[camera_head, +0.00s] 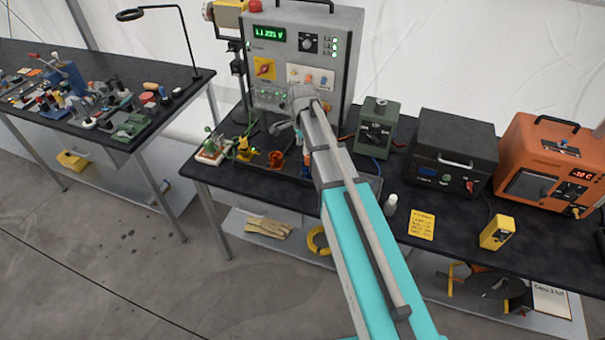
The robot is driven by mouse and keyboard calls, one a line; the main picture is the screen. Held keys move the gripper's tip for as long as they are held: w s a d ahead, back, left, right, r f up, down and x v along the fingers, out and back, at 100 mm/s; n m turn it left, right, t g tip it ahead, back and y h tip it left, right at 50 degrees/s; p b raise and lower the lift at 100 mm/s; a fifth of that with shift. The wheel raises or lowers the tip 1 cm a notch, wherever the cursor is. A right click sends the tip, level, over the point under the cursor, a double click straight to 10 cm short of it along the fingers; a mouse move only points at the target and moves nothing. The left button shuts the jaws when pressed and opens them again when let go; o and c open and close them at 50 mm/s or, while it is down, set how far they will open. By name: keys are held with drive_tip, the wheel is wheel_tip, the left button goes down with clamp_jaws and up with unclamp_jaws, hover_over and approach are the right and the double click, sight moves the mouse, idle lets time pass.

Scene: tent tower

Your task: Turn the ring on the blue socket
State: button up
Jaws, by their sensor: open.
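A grey cabinet (341,48) with a green lit display stands at the back of the middle bench. A pale plate (298,74) on its front carries small orange and blue marks. I cannot make out a blue socket or its ring for certain; my arm covers part of the lower front. My gripper (284,127) is open, in front of the cabinet's lower front, close to the row of small fittings there. I cannot tell whether it touches anything.
A tray (250,168) with orange and yellow parts lies below my gripper. A green box (376,128), a black case (452,150) and an orange unit (549,165) stand to the right. A cluttered bench (160,75) with a lamp is on the left. Bare floor lies in front.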

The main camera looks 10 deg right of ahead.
sight(303, 173)
drive_tip(key=shift+f+b, duration=6.5)
drive_tip(key=shift+f, duration=0.15)
clamp_jaws()
